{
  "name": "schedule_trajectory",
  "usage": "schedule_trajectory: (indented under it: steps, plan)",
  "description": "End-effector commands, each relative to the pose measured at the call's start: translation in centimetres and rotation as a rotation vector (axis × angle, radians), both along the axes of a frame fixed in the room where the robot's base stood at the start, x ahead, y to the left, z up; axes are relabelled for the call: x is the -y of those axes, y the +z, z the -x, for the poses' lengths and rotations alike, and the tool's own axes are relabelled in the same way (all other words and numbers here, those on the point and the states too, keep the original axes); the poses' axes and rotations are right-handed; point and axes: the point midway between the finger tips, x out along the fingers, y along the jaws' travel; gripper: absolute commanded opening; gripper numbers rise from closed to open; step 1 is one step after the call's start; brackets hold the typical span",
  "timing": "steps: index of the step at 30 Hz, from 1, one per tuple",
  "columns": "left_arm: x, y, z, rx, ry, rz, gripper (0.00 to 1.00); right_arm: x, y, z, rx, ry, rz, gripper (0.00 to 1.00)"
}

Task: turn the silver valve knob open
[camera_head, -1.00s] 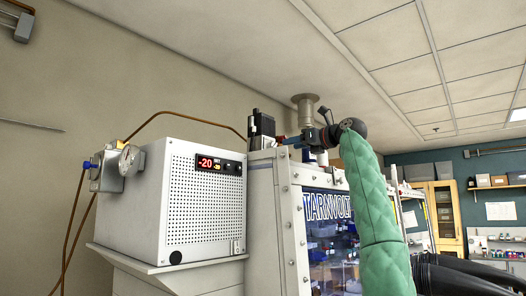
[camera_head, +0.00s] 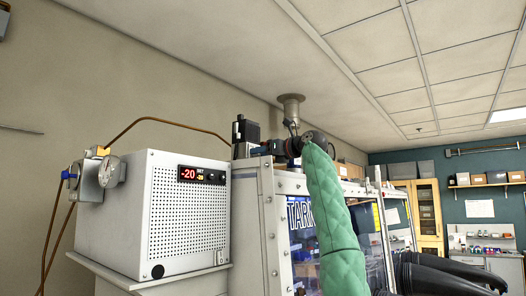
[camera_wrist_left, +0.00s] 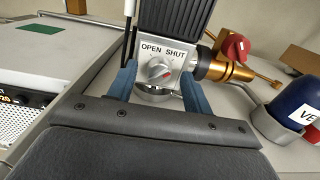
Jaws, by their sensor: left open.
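The silver valve knob (camera_wrist_left: 159,69) shows in the left wrist view on a silver plate marked OPEN at left and SHUT at right. It has a red mark on its face, turned toward the SHUT side. My left gripper (camera_wrist_left: 160,86) is open, with one blue finger on each side of the knob. Whether the fingers touch it I cannot tell. In the head view my left gripper (camera_head: 271,148) is at the top of the white cabinet, beside a black box, on an arm in a green quilted sleeve. The knob is not discernible there. My right gripper is not in view.
A finned black block (camera_wrist_left: 176,16) stands directly behind the knob plate. A brass fitting with a red knob (camera_wrist_left: 235,46) and a dark blue cap (camera_wrist_left: 296,105) are at right. A white unit with a red display (camera_head: 203,175) stands left of the cabinet.

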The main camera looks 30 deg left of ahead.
Motion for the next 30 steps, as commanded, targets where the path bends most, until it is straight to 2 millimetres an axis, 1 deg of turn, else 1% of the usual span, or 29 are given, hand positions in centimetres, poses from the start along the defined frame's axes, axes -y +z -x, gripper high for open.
schedule_trajectory:
  steps: [7, 8, 12, 14, 15, 20, 26, 30]
  plan:
    - [-0.1, 0.0, 0.0, 0.000, 0.000, 0.000, 0.50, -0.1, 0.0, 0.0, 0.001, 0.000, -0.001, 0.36]
    - [-0.1, 0.0, 0.0, 0.000, 0.000, 0.000, 0.48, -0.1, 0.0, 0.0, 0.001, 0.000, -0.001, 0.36]
    - [-0.1, 0.0, 0.0, 0.000, 0.000, 0.000, 0.21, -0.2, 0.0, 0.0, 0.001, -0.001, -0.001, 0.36]
    - [-0.1, 0.0, 0.0, 0.000, 0.000, 0.000, 0.09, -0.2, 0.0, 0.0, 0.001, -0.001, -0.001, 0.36]
    - [-0.1, 0.0, 0.0, 0.000, 0.000, 0.000, 0.05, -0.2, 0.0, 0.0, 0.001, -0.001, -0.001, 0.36]
    - [-0.1, 0.0, 0.0, 0.005, 0.000, -0.001, 0.05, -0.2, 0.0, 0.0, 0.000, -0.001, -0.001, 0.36]
    - [-0.1, -0.1, 0.0, 0.054, 0.000, 0.004, 0.05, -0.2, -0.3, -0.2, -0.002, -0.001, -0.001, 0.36]
    - [-0.1, -0.2, -0.1, 0.130, 0.000, 0.009, 0.05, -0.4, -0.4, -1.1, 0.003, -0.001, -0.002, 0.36]
